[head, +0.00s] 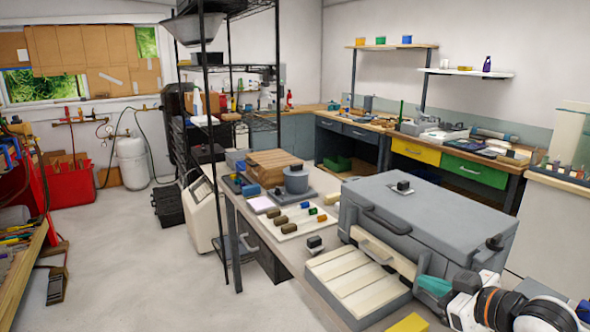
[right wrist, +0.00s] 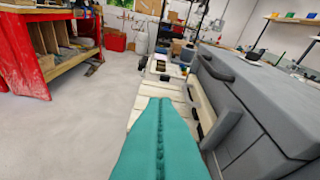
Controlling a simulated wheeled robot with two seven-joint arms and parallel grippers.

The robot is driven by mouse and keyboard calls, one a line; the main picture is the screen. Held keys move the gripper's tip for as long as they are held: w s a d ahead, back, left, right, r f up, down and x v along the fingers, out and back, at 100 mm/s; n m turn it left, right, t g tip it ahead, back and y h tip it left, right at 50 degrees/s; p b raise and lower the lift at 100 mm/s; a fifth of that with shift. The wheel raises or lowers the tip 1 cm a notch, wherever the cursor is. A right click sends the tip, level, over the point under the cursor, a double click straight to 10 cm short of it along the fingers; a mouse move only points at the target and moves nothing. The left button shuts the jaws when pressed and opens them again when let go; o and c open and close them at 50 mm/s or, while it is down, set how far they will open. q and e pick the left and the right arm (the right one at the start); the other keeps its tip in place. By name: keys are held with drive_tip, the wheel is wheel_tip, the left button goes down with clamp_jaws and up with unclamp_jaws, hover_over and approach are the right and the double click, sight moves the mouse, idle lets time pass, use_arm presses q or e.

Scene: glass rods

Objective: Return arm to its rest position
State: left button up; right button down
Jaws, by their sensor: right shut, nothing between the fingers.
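My right gripper (head: 432,286) is at the lower right of the head view, in front of the big grey box (head: 430,215) and close to its front. Its teal fingers also show in the right wrist view (right wrist: 160,105), pressed together along a seam with nothing between them. My white and black right wrist fills the lower right corner of the head view. The grey box also shows in the right wrist view (right wrist: 265,85), right of the fingers. My left gripper is in neither view.
A pale slatted ledge (head: 355,282) sits before the box. A white board (head: 290,229) with several dark-handled pieces lies left of it, near a grey pot (head: 297,180). A black wire shelf (head: 240,120) rises behind the bench.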

drive_tip(key=s+a+f+m+g+h, duration=0.1)
drive_tip(key=s+a+f+g, duration=0.15)
drive_tip(key=s+f, duration=0.5)
drive_tip(key=s+a+f+m+g+h, duration=0.15)
drive_tip(key=s+a+f, duration=0.25)
drive_tip(key=f, duration=0.6)
drive_tip(key=s+d+f+m+g+h, duration=0.1)
drive_tip(key=s+f+m+g+h, duration=0.2)
drive_tip(key=s, duration=0.6)
drive_tip(key=s+d+f+m+g+h, duration=0.1)
drive_tip(key=s+f+g, duration=0.1)
drive_tip(key=s+f, duration=0.55)
wheel_tip(320, 180, down, 23)
drive_tip(key=s+g, duration=0.1)
drive_tip(key=s, duration=0.2)
drive_tip(key=s+d+f+g, duration=0.1)
drive_tip(key=s+d+f, duration=0.1)
drive_tip(key=s+f, duration=1.4)
drive_tip(key=shift+s+d+f+n+g, duration=0.2)
drive_tip(key=shift+f+n+g, duration=0.1)
drive_tip(key=shift+n, duration=0.15)
